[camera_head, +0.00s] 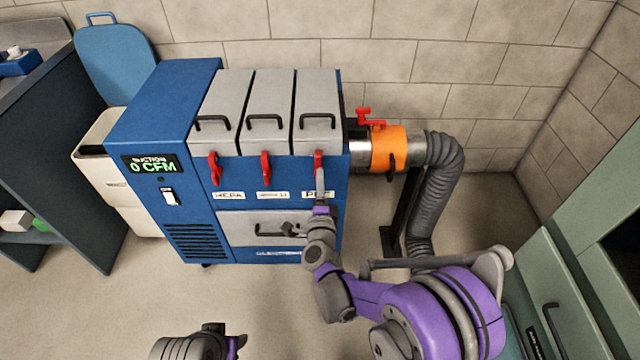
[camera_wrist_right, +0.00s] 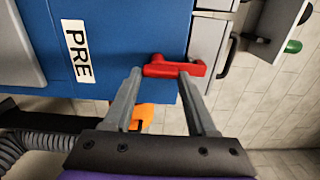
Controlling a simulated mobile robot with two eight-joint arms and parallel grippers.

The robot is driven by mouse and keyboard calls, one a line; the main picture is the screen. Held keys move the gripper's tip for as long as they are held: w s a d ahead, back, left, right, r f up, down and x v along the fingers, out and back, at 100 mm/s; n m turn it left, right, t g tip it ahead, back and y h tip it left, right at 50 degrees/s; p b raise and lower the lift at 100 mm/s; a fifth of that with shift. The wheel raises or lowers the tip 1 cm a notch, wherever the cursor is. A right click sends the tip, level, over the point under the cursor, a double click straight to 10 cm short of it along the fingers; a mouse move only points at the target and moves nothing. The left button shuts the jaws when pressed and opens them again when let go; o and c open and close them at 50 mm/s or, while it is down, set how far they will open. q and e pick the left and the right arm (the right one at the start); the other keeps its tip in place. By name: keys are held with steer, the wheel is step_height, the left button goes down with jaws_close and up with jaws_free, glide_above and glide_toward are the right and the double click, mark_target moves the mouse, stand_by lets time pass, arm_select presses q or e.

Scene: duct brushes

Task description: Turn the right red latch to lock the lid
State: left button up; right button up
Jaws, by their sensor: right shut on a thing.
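The right red latch (camera_head: 318,157) sits at the front of the right grey lid (camera_head: 320,100), above the PRE label, on the blue machine (camera_head: 180,120). My right gripper (camera_head: 319,172) reaches up to this latch from below. In the right wrist view the red latch (camera_wrist_right: 172,69) lies across the tips of the two grey fingers (camera_wrist_right: 161,76), which are shut on it. The lid looks down flat. Part of my left arm shows at the bottom edge of the head view, and its fingers cannot be made out.
Two more red latches, left (camera_head: 215,168) and middle (camera_head: 266,168), hang below their lids. An orange collar (camera_head: 388,148) with a red handle (camera_head: 368,118) joins a grey hose (camera_head: 440,190) on the right. A drawer handle (camera_head: 272,229) is below. Green cabinets (camera_head: 570,290) stand at right.

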steer(key=o, duration=1.4)
steer(key=shift+c, duration=0.2)
steer(key=s+p, duration=0.1)
steer(key=s, duration=1)
steer(key=shift+w, duration=0.1)
